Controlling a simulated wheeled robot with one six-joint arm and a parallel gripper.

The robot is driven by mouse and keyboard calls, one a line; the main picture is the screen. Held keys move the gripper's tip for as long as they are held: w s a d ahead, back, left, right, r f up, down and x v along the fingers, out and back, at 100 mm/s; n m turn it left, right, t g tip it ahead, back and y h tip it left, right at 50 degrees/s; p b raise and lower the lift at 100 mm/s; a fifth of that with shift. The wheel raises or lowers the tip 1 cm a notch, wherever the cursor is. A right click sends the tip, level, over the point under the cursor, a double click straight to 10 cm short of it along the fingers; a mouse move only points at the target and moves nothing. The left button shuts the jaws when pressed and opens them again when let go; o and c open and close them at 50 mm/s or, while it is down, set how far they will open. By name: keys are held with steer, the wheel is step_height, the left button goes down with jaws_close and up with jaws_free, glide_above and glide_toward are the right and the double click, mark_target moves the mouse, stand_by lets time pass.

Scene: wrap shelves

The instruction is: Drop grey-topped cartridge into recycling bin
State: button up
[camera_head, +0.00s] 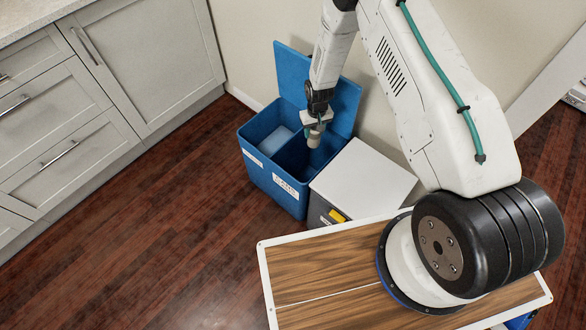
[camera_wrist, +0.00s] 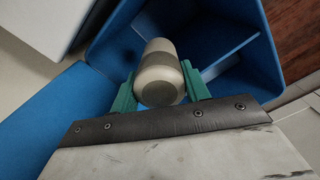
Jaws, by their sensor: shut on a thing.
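My gripper (camera_head: 315,123) is shut on a small rounded cartridge (camera_head: 314,139), pale with a grey part. In the wrist view the cartridge (camera_wrist: 159,73) sits between the two green fingers (camera_wrist: 159,92), and its end towards the camera is beige-grey with a darker band. The blue recycling bin (camera_head: 272,185) stands on the floor with its lid (camera_head: 290,75) open at the back. The cartridge is over the right part of the bin's opening. The wrist view shows the bin's blue inside (camera_wrist: 215,25) beyond the cartridge, with a divider across it.
A white-topped box (camera_head: 362,178) with a yellow label stands directly right of the bin. Grey cabinets (camera_head: 150,60) line the left, and a wall is behind the bin. The wooden floor (camera_head: 150,220) between cabinets and bin is clear.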

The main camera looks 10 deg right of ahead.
steer(key=shift+f, duration=3.35)
steer(key=o, duration=1.1)
steer(key=shift+o, duration=0.2)
steer(key=shift+r, duration=0.15)
step_height(320, 180, up, 8)
steer(key=shift+f, duration=0.2)
steer(key=shift+s, duration=0.1)
